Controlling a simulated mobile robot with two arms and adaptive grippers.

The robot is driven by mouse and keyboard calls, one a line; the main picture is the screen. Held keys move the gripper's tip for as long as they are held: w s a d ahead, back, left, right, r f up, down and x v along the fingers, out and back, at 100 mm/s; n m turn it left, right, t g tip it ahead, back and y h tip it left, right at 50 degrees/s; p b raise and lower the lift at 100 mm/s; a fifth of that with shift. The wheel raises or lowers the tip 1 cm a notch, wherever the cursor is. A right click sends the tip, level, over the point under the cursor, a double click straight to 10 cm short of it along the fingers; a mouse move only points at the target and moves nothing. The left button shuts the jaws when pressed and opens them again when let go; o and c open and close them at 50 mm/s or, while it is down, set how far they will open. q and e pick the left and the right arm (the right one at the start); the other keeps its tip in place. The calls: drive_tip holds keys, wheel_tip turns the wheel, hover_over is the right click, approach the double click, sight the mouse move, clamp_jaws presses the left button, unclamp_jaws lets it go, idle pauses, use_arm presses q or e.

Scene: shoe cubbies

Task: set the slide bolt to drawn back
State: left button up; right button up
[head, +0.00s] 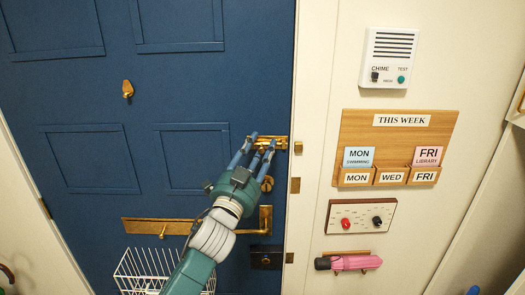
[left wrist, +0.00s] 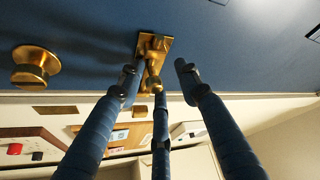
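The brass slide bolt (head: 281,141) is mounted on the blue door near its right edge. Its brass keeper (head: 298,147) is on the white frame just to the right. My left gripper (head: 261,142) is at the bolt, its blue fingers spread and partly covering it. In the left wrist view the bolt (left wrist: 152,45) lies between and beyond the spread fingertips, with its knob toward me. The fingers look apart, and I cannot tell whether any touches it. How far the bar reaches toward the keeper is not clear. My right gripper is not in view.
Below the bolt are a round brass knob (head: 267,183) and a brass lever handle (head: 265,220). A letter slot (head: 145,226) and a white wire basket (head: 140,268) are lower left. The wall at right holds a chime box (head: 390,58), a wooden week board (head: 352,125) and a pink umbrella (head: 352,262).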

use_arm(q)
drive_tip(key=shift+w+a+f, duration=0.1)
drive_tip(key=shift+a+f, duration=0.15)
drive_tip(key=shift+f, duration=0.05)
drive_tip(key=shift+s+f, duration=0.1)
drive_tip(key=shift+s, duration=0.15)
drive_tip(key=v, duration=1.1)
drive_tip(key=shift+s+a, duration=0.15)
drive_tip(key=shift+a, duration=0.2)
